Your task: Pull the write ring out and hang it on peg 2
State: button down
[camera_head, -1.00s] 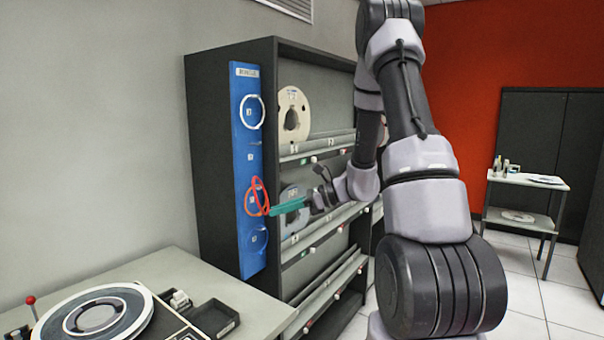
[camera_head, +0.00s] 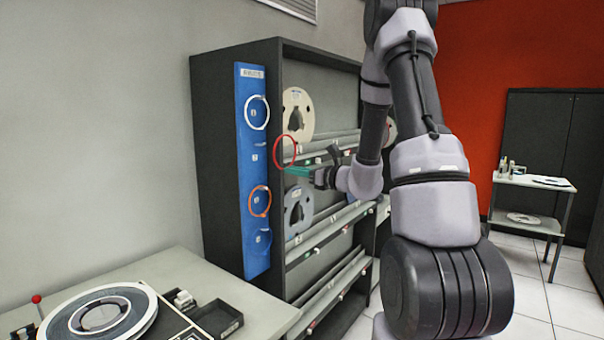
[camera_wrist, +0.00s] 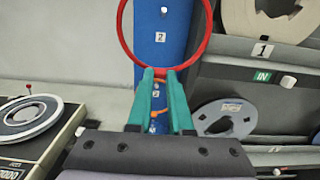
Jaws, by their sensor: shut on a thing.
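A thin red ring (camera_head: 275,151) stands upright in my gripper (camera_head: 287,170), which is shut on its lower edge. In the wrist view the teal fingertips (camera_wrist: 160,74) pinch the bottom of the ring (camera_wrist: 121,42). The blue peg board (camera_head: 244,180) is on the end of a dark cabinet. Its bare peg 2 (camera_wrist: 164,11), above the label 2 (camera_wrist: 160,37), shows through the ring in the wrist view. The ring looks apart from the board, in front and to the right in the head view.
Tape reels (camera_head: 297,112) stand on the cabinet shelves just right of the board. A desk with a reel unit (camera_head: 96,320) is at lower left.

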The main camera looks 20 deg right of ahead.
jog(key=x, duration=1.1)
jog(key=shift+w+a+f, duration=0.15)
jog(key=shift+w+a, duration=0.1)
jog(key=shift+s+d+f, duration=0.1)
jog(key=shift+f, duration=1.05)
jog(key=c, duration=0.8)
grip_release()
jog(key=shift+c, duration=0.8)
jog(key=v, duration=1)
